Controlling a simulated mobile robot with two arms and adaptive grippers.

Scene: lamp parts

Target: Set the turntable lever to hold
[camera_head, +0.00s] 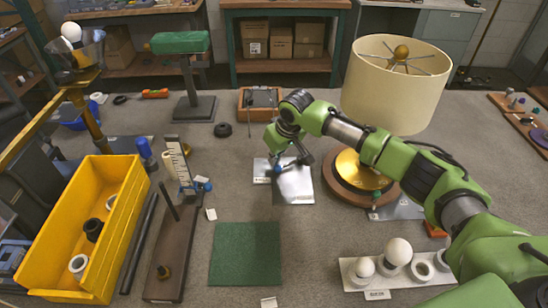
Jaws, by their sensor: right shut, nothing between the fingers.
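The turntable looks to be the round dark-wood base (333,183) right of centre, under a brass lamp foot (358,170) with a large cream shade (392,85). My right arm crosses in front of the lamp and hides part of the base. My right gripper (283,170) is shut and empty, left of the turntable, over a shiny metal plate (296,190). My left gripper is not in view.
A yellow bin (127,215) with ring parts stands at left. A green mat (245,254) lies at front centre. A white rack (352,277) with bulbs is at front right. A wooden tray (243,112) and a green-shaded lamp (180,43) stand behind. Bench between mat and rack is clear.

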